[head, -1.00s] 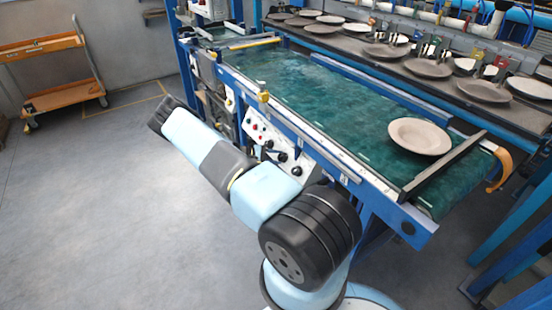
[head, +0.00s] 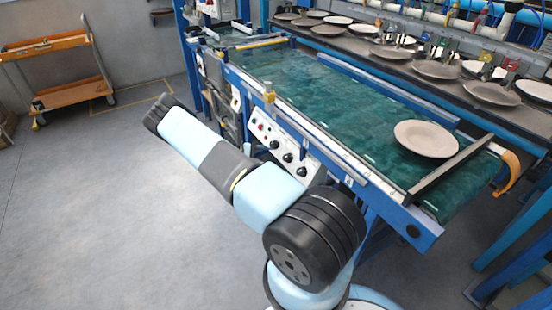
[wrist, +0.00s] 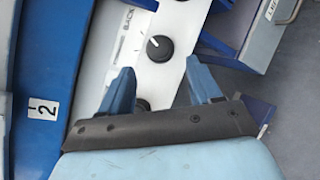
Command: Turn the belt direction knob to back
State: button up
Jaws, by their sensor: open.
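The white control panel (head: 280,143) is on the near side of the conveyor frame and carries several black knobs. In the wrist view, a black knob (wrist: 159,48) sits on the panel, its pale mark toward the upper left. The word BACK (wrist: 127,20) is printed to its upper left. A second dark knob (wrist: 141,104) is partly hidden near my left finger. My gripper (wrist: 160,66) is open, with blue fingers spread either side below the first knob; nothing is between them. Whether they touch the panel cannot be told.
The green belt (head: 330,100) carries a plate (head: 426,139) near its right end. A rack shelf (head: 405,62) with several plates runs behind it. A blue beam with label 2 (wrist: 43,108) borders the panel. An orange trolley (head: 62,95) stands left; the floor between is clear.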

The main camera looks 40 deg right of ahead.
jog(key=v, duration=0.6)
jog(key=shift+w+a, duration=0.2)
jog(key=shift+a, duration=0.05)
jog(key=shift+r, duration=0.1)
jog(key=s+a+r+m+t+y, duration=0.1)
jog(key=s+a+r+t+y, duration=0.2)
jog(key=r, duration=1)
jog(key=s+a+r+m+y, duration=0.1)
jog(key=s+a+r+y, duration=0.3)
jog(key=r, duration=0.9)
jog(key=s+a+r+m+t+y, duration=0.1)
jog(key=s+a+r+t+y, duration=0.2)
jog(key=r, duration=1)
jog(key=s+a+r+t+y, duration=0.1)
jog(key=s+a+r+t, duration=0.1)
jog(key=s+a+r, duration=0.35)
jog(key=s+a+r+t+y, duration=0.1)
jog(key=s+a+r, duration=0.1)
jog(key=s+r, duration=0.5)
jog(key=s+a+r+t, duration=0.1)
jog(key=s+a+t, duration=0.1)
jog(key=s, duration=0.6)
jog(key=s+a+r+n+t+y, duration=0.1)
jog(key=s+a+t, duration=0.1)
jog(key=s, duration=0.7)
jog(key=shift+a, duration=0.5)
